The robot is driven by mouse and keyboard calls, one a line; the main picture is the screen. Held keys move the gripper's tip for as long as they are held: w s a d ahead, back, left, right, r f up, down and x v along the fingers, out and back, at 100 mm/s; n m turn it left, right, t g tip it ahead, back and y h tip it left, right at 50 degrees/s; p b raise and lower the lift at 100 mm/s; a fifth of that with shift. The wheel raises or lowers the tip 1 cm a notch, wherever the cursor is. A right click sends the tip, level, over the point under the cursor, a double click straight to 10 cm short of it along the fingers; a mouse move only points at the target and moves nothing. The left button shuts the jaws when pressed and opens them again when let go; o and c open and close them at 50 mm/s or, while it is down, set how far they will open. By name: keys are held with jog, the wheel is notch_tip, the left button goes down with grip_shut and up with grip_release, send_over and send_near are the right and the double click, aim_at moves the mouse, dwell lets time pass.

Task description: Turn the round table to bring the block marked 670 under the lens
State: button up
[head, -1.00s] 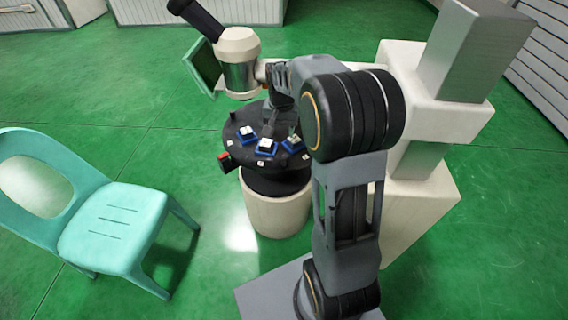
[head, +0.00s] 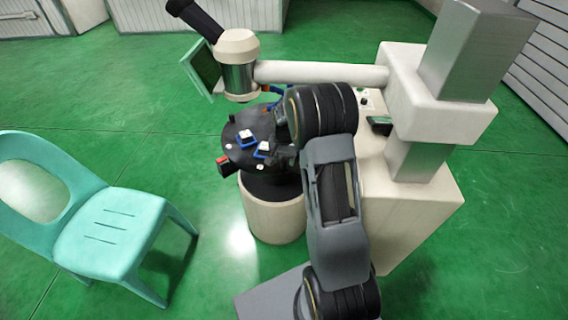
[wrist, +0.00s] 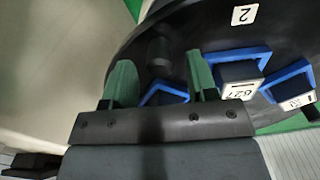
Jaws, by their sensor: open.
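The black round table (head: 236,150) stands on a cream pedestal under the lens head (head: 239,75). Blue holders with blocks sit on it; two blocks (head: 247,136) (head: 263,148) show in the head view. In the wrist view, one block (wrist: 238,88) reads 627, upside down; the marking of another (wrist: 298,100) at the right edge is unclear. I cannot read 670 anywhere. My gripper (wrist: 159,65) is open over the table, its green fingers apart. A dark upright knob (wrist: 160,50) shows between and beyond the fingertips; contact cannot be told. My arm hides the table's right side.
A small green screen (head: 203,68) hangs beside the lens. A turquoise chair (head: 110,225) stands left. The green floor between is clear.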

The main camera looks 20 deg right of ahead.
jog(key=shift+f, duration=1.2)
jog(key=shift+c, duration=0.4)
grip_shut()
